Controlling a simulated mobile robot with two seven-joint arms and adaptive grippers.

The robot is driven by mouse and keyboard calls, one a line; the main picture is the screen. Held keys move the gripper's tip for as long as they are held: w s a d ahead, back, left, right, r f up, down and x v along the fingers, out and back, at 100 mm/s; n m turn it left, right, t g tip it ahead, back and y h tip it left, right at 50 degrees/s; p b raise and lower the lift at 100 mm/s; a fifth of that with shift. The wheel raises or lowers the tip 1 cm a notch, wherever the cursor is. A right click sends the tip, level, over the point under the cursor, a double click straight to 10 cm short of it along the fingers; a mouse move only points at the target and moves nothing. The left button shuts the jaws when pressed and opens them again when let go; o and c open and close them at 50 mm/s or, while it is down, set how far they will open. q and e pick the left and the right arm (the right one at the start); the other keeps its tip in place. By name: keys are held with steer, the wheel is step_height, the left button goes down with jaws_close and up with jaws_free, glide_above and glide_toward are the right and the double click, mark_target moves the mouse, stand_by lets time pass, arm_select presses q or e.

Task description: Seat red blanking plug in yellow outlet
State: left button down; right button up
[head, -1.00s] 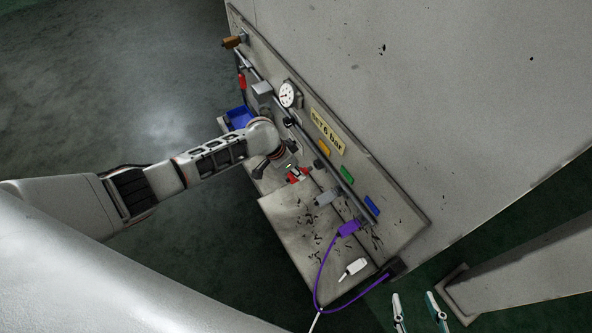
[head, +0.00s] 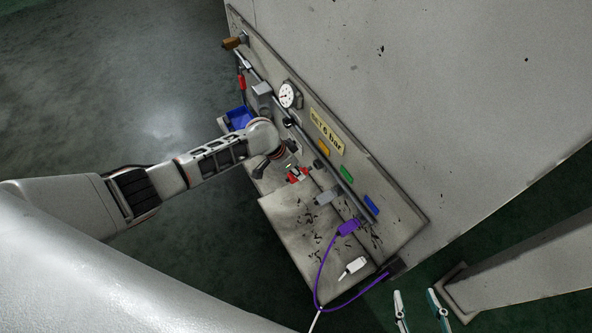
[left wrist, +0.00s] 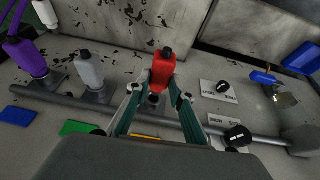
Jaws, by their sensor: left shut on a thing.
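The red blanking plug (left wrist: 162,72), with a dark tip, is between the fingers of my left gripper (left wrist: 163,86), which is shut on it. In the head view the plug (head: 298,176) shows red below the wrist, partly covered by the gripper (head: 291,170). The yellow label (left wrist: 146,136) is on the panel, partly hidden behind my gripper. It also shows in the head view (head: 324,147). A grey outlet fitting (left wrist: 154,101) lies just behind the plug; I cannot tell whether they touch. My right gripper (head: 416,294) is open and empty at the bottom right.
A grey plug (left wrist: 90,69) stands by the green label (left wrist: 80,127); a purple plug with hose (left wrist: 28,57) stands by the blue label (left wrist: 17,116). A pipe (head: 343,193) runs along the panel. A white plug (head: 353,267) lies on the shelf. A blue bin (head: 238,117) is behind my wrist.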

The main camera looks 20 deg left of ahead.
mark_target(307, 169)
arm_select(q)
steer(key=shift+w+d, duration=0.1)
steer(key=shift+w+d, duration=0.1)
steer(key=shift+w, duration=0.15)
steer(key=shift+w+d+b, duration=0.4)
steer(key=shift+w+d, duration=0.35)
steer(key=shift+w, duration=0.15)
stand_by(0.9)
steer(key=shift+r, duration=0.1)
steer(key=shift+w+d, duration=0.1)
